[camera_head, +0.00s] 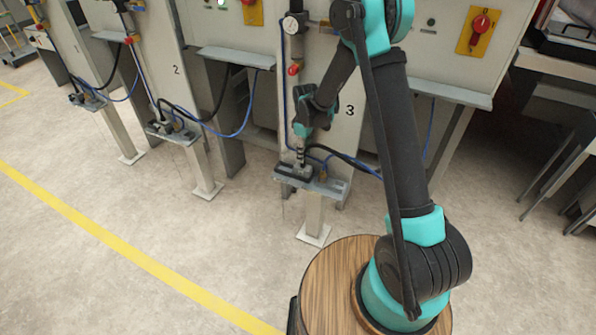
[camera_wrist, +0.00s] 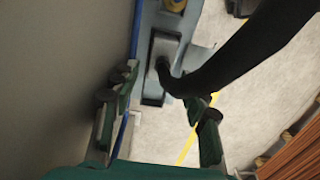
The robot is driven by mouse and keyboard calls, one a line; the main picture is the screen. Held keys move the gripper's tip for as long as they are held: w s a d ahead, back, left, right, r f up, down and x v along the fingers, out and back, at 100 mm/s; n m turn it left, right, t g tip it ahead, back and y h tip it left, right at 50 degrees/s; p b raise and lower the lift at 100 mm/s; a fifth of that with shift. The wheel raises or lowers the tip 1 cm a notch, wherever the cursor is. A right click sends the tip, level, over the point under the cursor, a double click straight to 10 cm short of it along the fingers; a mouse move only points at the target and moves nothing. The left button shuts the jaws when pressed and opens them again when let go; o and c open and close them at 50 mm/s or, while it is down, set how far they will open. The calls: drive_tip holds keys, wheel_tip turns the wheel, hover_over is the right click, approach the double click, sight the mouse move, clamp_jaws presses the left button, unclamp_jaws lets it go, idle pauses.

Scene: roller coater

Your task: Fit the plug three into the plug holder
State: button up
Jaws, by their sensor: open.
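My gripper (camera_head: 301,146) hangs low at the station marked 3, just above a small grey shelf on a post. In the wrist view my gripper (camera_wrist: 160,90) is open, with its green and dark fingers apart. A black plug end (camera_wrist: 163,66) with a thick black cable (camera_wrist: 215,55) shows beyond the fingertips, roughly between them. It sits at a pale rectangular fitting with dark ends, likely the plug holder (camera_wrist: 165,46), on the grey shelf (camera_head: 330,186). I cannot tell how deep the plug is seated or whether a finger touches the cable.
A blue cable (camera_wrist: 136,30) runs down beside the left finger. The station 3 panel (camera_head: 349,135) stands close behind my gripper. Similar stations with shelves and cables stand to the left, one marked 2 (camera_head: 176,70). The floor (camera_head: 130,205) in front is clear.

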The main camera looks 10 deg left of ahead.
sight(303, 166)
drive_tip(key=shift+a+f, duration=0.3)
drive_tip(key=shift+w+a+f, duration=0.1)
drive_tip(key=shift+f, duration=0.6)
drive_tip(key=shift+s+f, duration=0.15)
drive_tip(key=shift+f, duration=1.35)
drive_tip(key=shift+s+f, duration=0.1)
drive_tip(key=shift+f, duration=1.4)
drive_tip(key=shift+c, duration=0.6)
clamp_jaws()
